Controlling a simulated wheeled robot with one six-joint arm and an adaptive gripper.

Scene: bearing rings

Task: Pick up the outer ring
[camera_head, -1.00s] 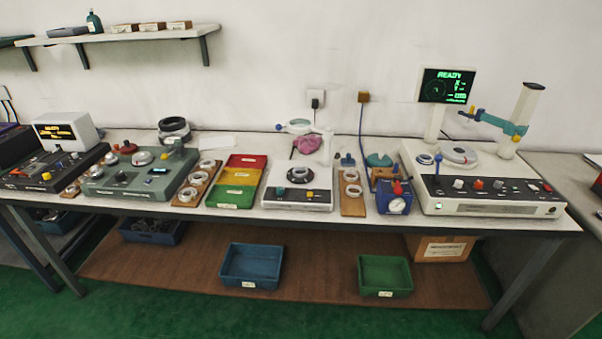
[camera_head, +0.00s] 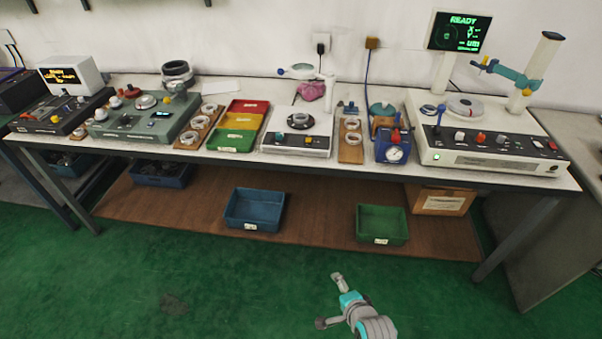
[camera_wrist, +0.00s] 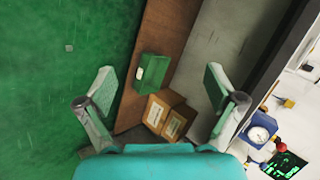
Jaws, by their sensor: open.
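Several metal rings are on the bench, and I cannot tell which one is the outer ring. Pale rings (camera_head: 209,108) lie on a wooden board left of the coloured trays. More rings (camera_head: 352,124) lie on a second board right of the middle device. A large grey ring (camera_head: 465,105) lies on the white machine at the right. Dark rings (camera_head: 177,71) are stacked at the back left. My gripper (camera_head: 330,300) is open and empty, low in front of the bench. In the wrist view my gripper (camera_wrist: 160,88) has its fingers wide apart, with no ring between them.
The bench (camera_head: 300,164) has devices along it, with red, yellow and green trays (camera_head: 242,120) near the middle. Below, a blue bin (camera_head: 254,209), a green bin (camera_head: 381,224) and cardboard boxes (camera_head: 440,201) stand on a brown shelf. The green floor in front is clear.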

